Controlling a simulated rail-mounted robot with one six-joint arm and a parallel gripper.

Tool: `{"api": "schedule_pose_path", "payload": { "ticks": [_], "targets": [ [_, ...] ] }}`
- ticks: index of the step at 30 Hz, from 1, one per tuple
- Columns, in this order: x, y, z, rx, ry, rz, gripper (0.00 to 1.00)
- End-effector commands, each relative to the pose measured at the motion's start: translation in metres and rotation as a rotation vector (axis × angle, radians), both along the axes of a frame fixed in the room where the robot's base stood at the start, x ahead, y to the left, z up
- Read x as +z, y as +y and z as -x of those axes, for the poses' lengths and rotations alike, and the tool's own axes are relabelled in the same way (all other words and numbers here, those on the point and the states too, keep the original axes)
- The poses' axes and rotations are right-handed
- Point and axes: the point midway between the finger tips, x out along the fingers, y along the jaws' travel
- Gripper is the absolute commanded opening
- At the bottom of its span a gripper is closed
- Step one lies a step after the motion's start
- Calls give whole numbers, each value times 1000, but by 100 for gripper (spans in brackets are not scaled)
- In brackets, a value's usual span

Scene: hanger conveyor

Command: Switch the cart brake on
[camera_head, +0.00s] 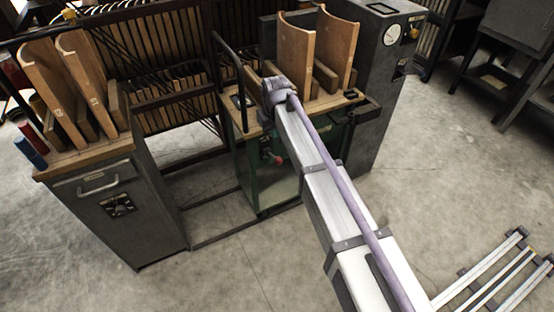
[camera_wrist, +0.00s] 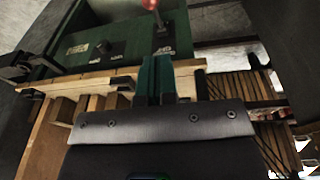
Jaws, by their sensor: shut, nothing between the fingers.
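The green cart (camera_head: 250,185) stands in the middle of the head view, with a wooden top and a handle bar at its left. A lever with a red knob (camera_head: 276,159) is on its green front, left of my arm. The wrist view shows the red knob (camera_wrist: 150,4) at the top edge, its stem above a dark plate on the green panel (camera_wrist: 85,50). The panel's lettering is too small to read. My gripper (camera_wrist: 155,65) is shut and empty, over the cart's wooden edge, apart from the knob. In the head view its fingers are hidden behind my wrist.
A dark grey cabinet (camera_head: 382,100) with a dial adjoins the cart's right side. A grey cabinet (camera_head: 125,210) with curved wooden pieces stands at the left. Wooden racks (camera_head: 160,45) fill the back. Bare floor lies in front; a metal frame (camera_head: 500,275) is at lower right.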

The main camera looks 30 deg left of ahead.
Motion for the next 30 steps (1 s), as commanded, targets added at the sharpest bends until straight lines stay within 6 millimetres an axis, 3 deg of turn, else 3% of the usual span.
{"api": "schedule_pose_path", "payload": {
  "ticks": [2,11,16,20,30],
  "targets": [
    [3,8,-12,19,-16,-7,0],
    [3,6,-11,37,-27,-12,0],
    [-8,7,-12,36,-27,-12,0],
    [-29,9,-15,36,-27,-12,0],
    [-103,16,-28,36,-26,-12,0]
  ]
}}
